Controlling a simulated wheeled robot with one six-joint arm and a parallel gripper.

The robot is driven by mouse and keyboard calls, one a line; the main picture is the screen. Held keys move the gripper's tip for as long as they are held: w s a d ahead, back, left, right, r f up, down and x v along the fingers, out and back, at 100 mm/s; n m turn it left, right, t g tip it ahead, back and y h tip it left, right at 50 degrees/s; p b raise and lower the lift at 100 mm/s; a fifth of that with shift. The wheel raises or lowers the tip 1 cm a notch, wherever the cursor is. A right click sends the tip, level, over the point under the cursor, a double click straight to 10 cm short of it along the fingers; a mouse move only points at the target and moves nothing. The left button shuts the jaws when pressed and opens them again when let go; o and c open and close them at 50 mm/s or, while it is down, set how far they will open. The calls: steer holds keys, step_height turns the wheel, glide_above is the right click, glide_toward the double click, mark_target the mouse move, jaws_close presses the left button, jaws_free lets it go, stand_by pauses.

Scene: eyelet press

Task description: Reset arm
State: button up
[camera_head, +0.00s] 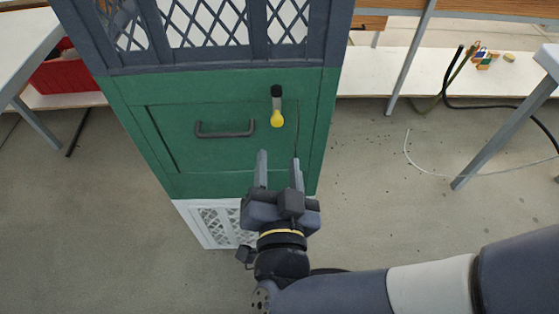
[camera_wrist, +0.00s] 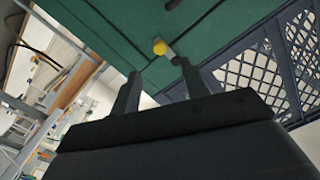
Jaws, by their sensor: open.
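My gripper (camera_head: 278,162) is open and empty in the head view, its two fingers apart and pointing at the green panel (camera_head: 180,180) of the cabinet. In the wrist view my gripper (camera_wrist: 157,80) also shows both fingers spread with nothing between them. The yellow knob (camera_wrist: 159,47) shows just beyond the fingers in the wrist view. A dark handle (camera_head: 225,129) is left of the lever. I cannot tell whether the fingers touch the panel.
The cabinet has a dark lattice upper part (camera_head: 205,22) and a white lattice base (camera_head: 218,224). A table with a red bin (camera_head: 65,72) under it stands left. A bench leg (camera_head: 408,58), a black hose (camera_head: 500,107) and a pale cable (camera_head: 440,174) are at right.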

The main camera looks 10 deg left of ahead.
mark_target(276, 125)
stand_by(0.3)
steer(key=shift+b+x, duration=1.05)
steer(key=shift+x, duration=4.35)
steer(key=shift+s, duration=0.1)
